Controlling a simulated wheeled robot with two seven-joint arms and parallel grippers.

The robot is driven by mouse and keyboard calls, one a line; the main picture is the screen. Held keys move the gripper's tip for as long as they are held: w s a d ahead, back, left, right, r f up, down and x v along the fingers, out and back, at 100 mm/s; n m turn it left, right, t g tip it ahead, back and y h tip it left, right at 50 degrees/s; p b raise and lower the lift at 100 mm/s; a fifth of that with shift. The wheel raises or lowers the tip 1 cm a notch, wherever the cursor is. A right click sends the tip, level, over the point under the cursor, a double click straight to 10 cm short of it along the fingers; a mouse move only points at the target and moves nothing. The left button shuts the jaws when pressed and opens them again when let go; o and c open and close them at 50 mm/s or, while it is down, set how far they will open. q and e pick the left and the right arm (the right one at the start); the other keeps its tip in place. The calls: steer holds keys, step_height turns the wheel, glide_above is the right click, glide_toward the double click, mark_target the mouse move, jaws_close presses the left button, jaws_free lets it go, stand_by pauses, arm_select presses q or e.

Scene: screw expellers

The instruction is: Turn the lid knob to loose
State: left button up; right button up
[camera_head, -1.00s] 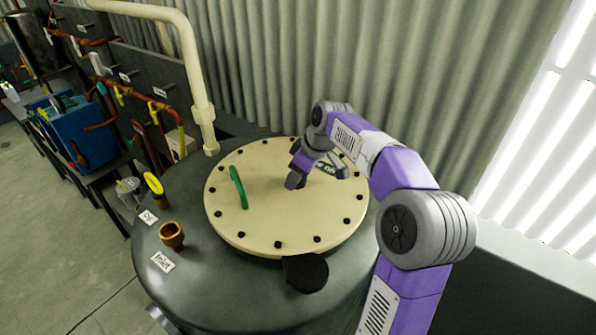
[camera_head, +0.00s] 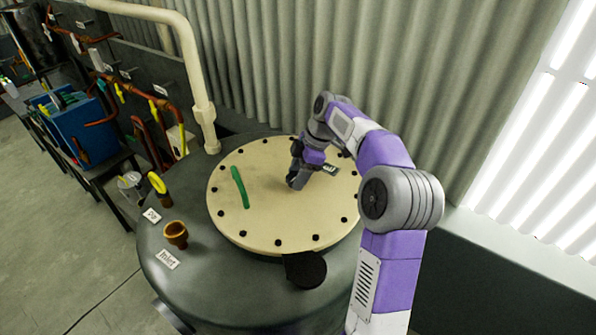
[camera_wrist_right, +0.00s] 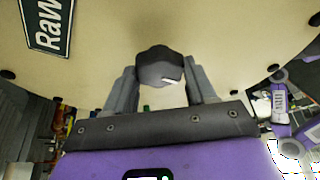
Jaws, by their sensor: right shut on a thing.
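The round cream lid (camera_head: 262,215) with dark bolts around its rim sits on top of a dark metal tank. A dark faceted knob (camera_wrist_right: 160,66) shows in the right wrist view, standing at the lid's middle between the two grey fingers. My right gripper (camera_head: 294,181) reaches down to the lid's centre and is shut on the knob. In the head view the gripper hides most of the knob. My left gripper is not in view.
A green handle (camera_head: 239,187) stands on the lid left of my gripper. A black label plate (camera_wrist_right: 47,24) lies on the lid. A brass inlet (camera_head: 175,234), a yellow-wheeled valve (camera_head: 158,184) and a black round part (camera_head: 306,270) sit around the lid. A cream pipe (camera_head: 203,90) rises behind left.

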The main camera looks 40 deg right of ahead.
stand_by(0.5)
steer(key=o, duration=1)
steer(key=shift+o, duration=0.2)
steer(key=shift+r, duration=0.1)
steer(key=v, duration=0.7)
steer(key=shift+r, duration=0.2)
steer(key=shift+d, duration=0.1)
